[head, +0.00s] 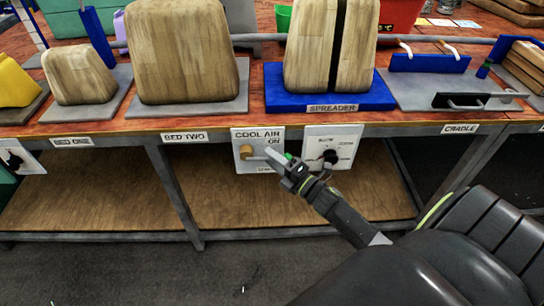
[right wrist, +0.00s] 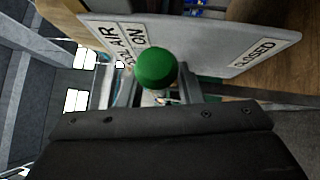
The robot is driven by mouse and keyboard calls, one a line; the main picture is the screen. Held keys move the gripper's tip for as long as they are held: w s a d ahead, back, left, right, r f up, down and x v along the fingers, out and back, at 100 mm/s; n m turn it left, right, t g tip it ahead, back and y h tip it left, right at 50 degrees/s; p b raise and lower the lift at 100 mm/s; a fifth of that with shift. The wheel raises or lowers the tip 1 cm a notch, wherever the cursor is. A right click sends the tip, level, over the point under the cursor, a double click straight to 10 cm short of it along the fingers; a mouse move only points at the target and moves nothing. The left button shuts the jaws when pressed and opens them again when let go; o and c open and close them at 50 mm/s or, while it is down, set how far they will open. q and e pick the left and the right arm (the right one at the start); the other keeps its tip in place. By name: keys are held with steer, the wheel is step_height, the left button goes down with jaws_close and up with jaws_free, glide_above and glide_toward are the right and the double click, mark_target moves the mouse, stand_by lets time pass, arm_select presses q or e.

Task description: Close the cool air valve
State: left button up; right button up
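The cool air valve is a white panel (head: 262,135) on the front edge of the bench, with a brass-coloured hub (head: 246,151) and a handle pointing right. The handle's green knob (right wrist: 156,68) shows large in the right wrist view. In that view the panel (right wrist: 205,42) carries an ON label and a CLOSED label. My right gripper (head: 274,155) is at the handle, in front of the panel. Its fingers stand apart on either side of the green knob; I cannot tell whether they touch it. My left gripper is not in view.
A second white panel (head: 345,135) with a black knob is just right of the valve. The bench (head: 225,118) above holds wooden blocks (head: 185,50) and a blue SPREADER base (head: 330,98). A wooden shelf (head: 240,200) lies below. Floor in front is clear.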

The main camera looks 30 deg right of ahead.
steer(key=shift+w+a, duration=0.1)
steer(key=shift+w, duration=0.3)
steer(key=shift+c, duration=0.3)
jaws_close()
